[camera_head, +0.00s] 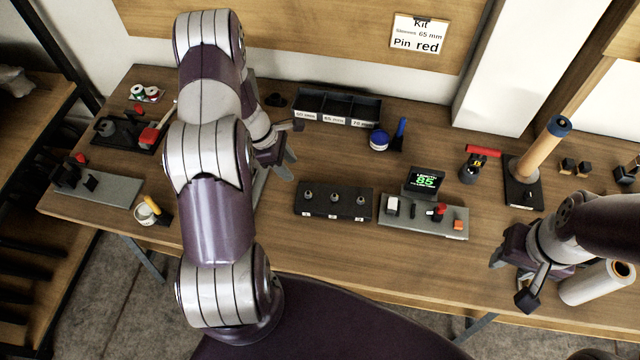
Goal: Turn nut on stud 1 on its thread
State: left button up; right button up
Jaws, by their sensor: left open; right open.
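A black block (333,214) with three upright studs sits near the middle of the workbench. The left stud (308,196), middle stud (335,196) and right stud (361,200) each show a small metallic top. Small white labels on the block's front are too small to read, so I cannot tell which is stud 1 or how any nut sits. My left gripper (293,149) is open and empty, above and behind the block's left end, apart from the studs. My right gripper (511,281) is open and empty near the bench's front edge, far right of the block.
A grey tray (425,222) with a display (426,180) reading 65 stands right of the block. A three-compartment black bin (337,108) is behind. A wooden post (540,150) and white roll (597,284) are at right. Free wood lies in front of the block.

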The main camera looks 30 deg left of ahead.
aim_at(309, 194)
pick_arm(q)
jog(key=p+x, duration=0.2)
jog(key=x, duration=0.9)
jog(key=shift+p, duration=0.35)
jog(key=shift+f, duration=0.3)
jog(key=shift+s+a+f, duration=0.2)
jog(key=shift+f, duration=0.05)
jog(key=shift+w+d, duration=0.1)
jog(key=shift+d, duration=0.1)
jog(key=c, duration=0.5)
grip_shut()
pick_arm(e)
jog(key=r, duration=0.3)
jog(key=shift+s+a+r, duration=0.1)
jog(key=shift+s+a, duration=0.1)
jog(key=shift+a, duration=0.2)
